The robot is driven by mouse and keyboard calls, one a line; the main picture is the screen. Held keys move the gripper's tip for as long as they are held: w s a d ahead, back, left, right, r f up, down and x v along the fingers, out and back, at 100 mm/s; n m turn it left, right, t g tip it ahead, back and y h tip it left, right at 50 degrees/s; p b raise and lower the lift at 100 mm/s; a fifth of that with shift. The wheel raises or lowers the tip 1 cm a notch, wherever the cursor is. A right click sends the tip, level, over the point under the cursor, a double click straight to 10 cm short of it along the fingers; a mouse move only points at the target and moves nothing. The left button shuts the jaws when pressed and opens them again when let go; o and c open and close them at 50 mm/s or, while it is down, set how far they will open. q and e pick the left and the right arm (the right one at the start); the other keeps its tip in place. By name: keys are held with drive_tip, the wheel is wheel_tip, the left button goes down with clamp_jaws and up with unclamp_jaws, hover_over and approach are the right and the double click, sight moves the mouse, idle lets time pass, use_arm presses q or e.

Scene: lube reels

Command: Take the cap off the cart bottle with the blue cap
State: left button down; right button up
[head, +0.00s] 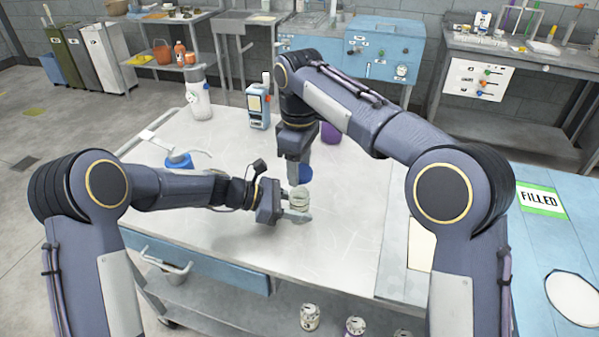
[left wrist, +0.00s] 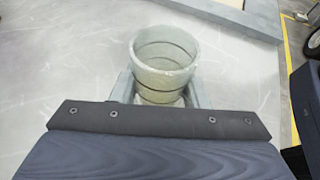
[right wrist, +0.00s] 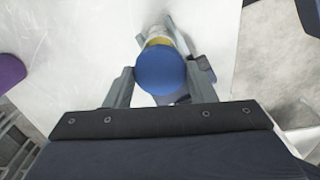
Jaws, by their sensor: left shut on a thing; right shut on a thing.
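My right gripper (right wrist: 160,90) points down and is shut on the round blue cap (right wrist: 160,72). The cap also shows in the head view (head: 305,174). My left gripper (head: 292,213) comes in from the left and is shut around the pale grey-green bottle (head: 299,197). In the left wrist view the bottle (left wrist: 165,60) is upright, ringed, with a bare, open-looking rim and no cap on it. The cap is just above and behind the bottle in the head view and looks apart from it; the exact gap is hard to judge.
On the cart top (head: 240,240) stand a white bottle (head: 198,98), a blue and white device (head: 258,108), a blue container with a spout (head: 178,163) and a purple object (head: 330,132) partly behind my right arm. The front of the cart top is clear.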

use_arm(q)
drive_tip(key=c, duration=0.7)
unclamp_jaws()
drive_tip(key=shift+c, duration=0.2)
drive_tip(key=shift+a, duration=0.1)
